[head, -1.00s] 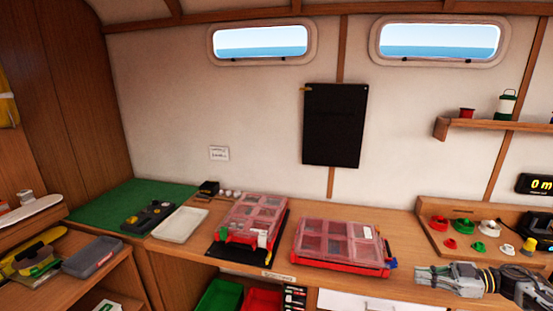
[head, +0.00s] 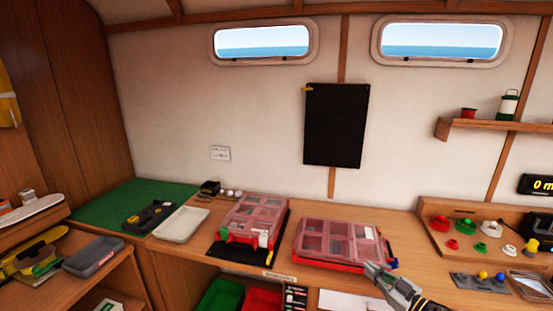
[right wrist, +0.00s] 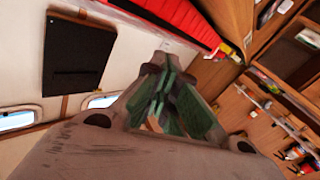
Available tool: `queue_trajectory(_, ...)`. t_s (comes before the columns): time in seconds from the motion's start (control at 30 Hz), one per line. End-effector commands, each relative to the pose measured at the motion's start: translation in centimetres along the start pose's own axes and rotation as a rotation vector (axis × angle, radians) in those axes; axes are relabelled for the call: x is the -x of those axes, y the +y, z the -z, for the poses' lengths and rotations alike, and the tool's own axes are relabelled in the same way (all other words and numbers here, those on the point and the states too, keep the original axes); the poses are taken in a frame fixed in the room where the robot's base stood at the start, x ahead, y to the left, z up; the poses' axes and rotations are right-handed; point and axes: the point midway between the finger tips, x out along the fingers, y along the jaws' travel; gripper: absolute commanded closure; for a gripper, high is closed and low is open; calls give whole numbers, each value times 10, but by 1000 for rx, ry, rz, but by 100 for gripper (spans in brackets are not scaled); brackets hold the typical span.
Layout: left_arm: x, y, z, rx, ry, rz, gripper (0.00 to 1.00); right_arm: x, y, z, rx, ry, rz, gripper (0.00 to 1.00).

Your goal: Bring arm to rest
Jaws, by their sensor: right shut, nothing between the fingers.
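My right gripper (head: 374,268) comes in from the bottom right of the head view. Its fingers are shut and hold nothing. The fingertips are beside the front right corner of the right-hand red organizer case (head: 340,243); I cannot tell whether they touch it. In the right wrist view the closed fingers (right wrist: 165,66) with green inner pads point up the picture, and a red strip (right wrist: 170,17) shows beyond them. My left gripper is in neither current view.
Another red case (head: 255,218) stands left on the bench, near a white tray (head: 182,225). Red, green and white fittings (head: 462,225) sit on a wooden board at right. A small grey plate with knobs (head: 480,280) and a framed item (head: 527,284) lie at the bench's right front.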

Motion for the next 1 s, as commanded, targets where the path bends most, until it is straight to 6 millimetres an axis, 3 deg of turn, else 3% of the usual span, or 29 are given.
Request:
queue_trajectory(0.47,0,0,0,0,0,0,60,0,-33,-19,-65,-170,-268,100)
queue_trajectory(1.0,0,0,-1,0,-1,0,60,41,-83,-46,-170,-499,-442,100)
